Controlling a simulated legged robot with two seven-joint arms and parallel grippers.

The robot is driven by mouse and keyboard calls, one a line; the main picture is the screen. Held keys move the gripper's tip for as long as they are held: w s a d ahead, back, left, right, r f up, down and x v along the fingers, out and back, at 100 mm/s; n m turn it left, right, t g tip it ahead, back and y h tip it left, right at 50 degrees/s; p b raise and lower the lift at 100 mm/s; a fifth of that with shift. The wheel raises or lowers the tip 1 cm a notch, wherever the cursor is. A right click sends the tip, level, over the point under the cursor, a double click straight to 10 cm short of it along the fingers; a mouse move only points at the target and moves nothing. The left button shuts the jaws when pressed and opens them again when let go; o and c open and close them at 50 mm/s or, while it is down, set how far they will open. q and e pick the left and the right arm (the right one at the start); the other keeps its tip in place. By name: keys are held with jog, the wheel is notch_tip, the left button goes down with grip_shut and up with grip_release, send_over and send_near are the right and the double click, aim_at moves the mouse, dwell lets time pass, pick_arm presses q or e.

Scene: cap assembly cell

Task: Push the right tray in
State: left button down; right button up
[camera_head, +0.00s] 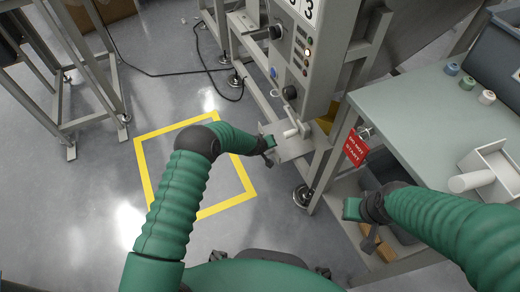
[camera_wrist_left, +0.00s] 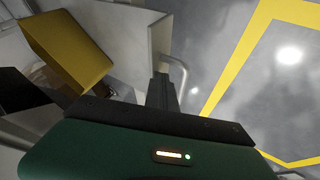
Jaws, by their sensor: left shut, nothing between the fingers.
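A pale metal tray (camera_head: 292,148) sticks out low from the front of the grey machine in the head view. A light panel of it (camera_wrist_left: 135,35) with a bent handle (camera_wrist_left: 181,75) shows in the left wrist view. My left gripper (camera_head: 271,157) is at the tray's outer end; in the left wrist view its shut, empty fingers (camera_wrist_left: 162,88) are close beside the panel and handle. I cannot tell whether they touch. My right gripper (camera_head: 369,243) hangs below the bench edge, away from the tray; its jaw opening is not clear.
A yellow box (camera_wrist_left: 68,48) lies beside the panel. The machine (camera_head: 315,50) rises behind the tray. The green-topped bench (camera_head: 420,110) stands at right with a red sign (camera_head: 356,148), spools and a white box (camera_head: 492,172).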

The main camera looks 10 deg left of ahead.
pick_arm(q)
jog(key=shift+w+d, duration=0.5)
jog(key=shift+d, duration=0.25)
jog(key=shift+w+d, duration=0.45)
jog(key=shift+d, duration=0.25)
jog(key=shift+a, duration=0.1)
